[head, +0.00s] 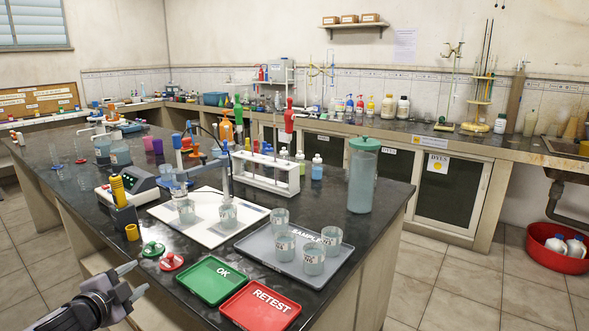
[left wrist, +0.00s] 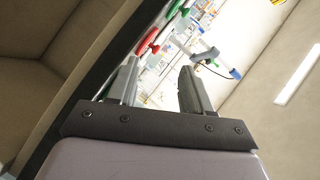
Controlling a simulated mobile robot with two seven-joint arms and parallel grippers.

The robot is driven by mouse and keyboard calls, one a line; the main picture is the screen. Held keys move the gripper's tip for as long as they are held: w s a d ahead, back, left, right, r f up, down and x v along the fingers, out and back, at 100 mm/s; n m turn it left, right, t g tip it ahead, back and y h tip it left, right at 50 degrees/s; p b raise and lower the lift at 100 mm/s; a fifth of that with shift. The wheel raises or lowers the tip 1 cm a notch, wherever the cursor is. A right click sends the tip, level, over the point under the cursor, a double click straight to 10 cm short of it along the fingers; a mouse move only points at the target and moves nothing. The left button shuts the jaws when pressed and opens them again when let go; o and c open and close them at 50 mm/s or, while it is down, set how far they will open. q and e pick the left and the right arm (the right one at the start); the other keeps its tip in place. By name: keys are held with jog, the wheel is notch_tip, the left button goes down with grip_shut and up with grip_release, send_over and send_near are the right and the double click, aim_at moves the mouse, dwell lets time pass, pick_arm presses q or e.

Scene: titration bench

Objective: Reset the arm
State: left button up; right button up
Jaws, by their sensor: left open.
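My left gripper (head: 133,280) is at the lower left of the head view, beside the front edge of the black bench (head: 200,309). Its jaws are apart with nothing between them. In the left wrist view my left gripper (left wrist: 158,88) shows two separate fingers, with the bench things beyond them, tilted. It is apart from the green round piece (head: 153,249) and the red round piece (head: 172,261) on the bench edge. My right gripper is not in view.
The green OK tray (head: 212,280) and red RETEST tray (head: 262,307) lie at the bench front. A grey SAMPLE tray (head: 262,252) holds several beakers. A white board (head: 195,230) carries beakers and a stand. A tall lidded container (head: 362,178) stands right.

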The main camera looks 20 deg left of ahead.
pick_arm(q)
jog(key=s+d+f+g+h, duration=0.2)
jog(key=s+d+f+g, duration=0.1)
jog(key=s+d+f, duration=0.5)
jog(key=s+d+f+g+h, duration=0.25)
jog(key=s+d+f, duration=0.35)
jog(key=s+f, duration=0.45)
jog(key=s+d+f+n+t, duration=0.1)
jog(key=d+n, duration=0.7)
jog(key=d, duration=0.8)
jog(key=shift+f+p, duration=0.2)
jog(key=shift+p, duration=0.2)
